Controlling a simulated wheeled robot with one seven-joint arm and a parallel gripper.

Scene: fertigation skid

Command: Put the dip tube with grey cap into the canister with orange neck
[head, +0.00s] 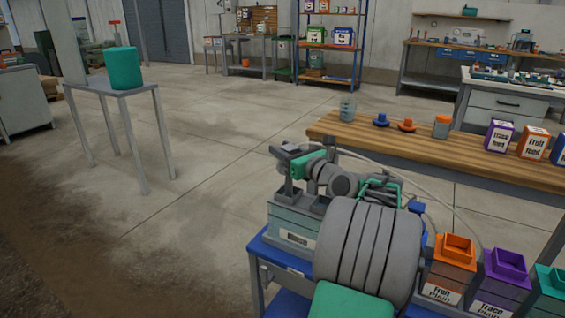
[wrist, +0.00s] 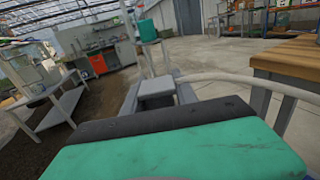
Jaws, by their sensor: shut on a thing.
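My gripper (head: 291,152) is raised above the left part of the blue skid in the head view. In the wrist view my gripper (wrist: 158,98) is shut on a grey block, which looks like the grey cap (wrist: 157,88) of the dip tube. A pale flexible tube (wrist: 235,78) arcs away to the right beside it, and in the head view the tube (head: 440,193) curves down behind my arm. The canister with orange neck (head: 455,249) stands right of my arm, apart from my gripper. Its square neck looks open on top. The tube's lower end is hidden.
A purple-necked canister (head: 506,266) and a teal-necked canister (head: 552,281) stand right of the orange one. A grey-necked canister (head: 290,238) sits below my gripper. Behind is a wooden bench (head: 455,147) with small caps and boxes. Open floor lies left.

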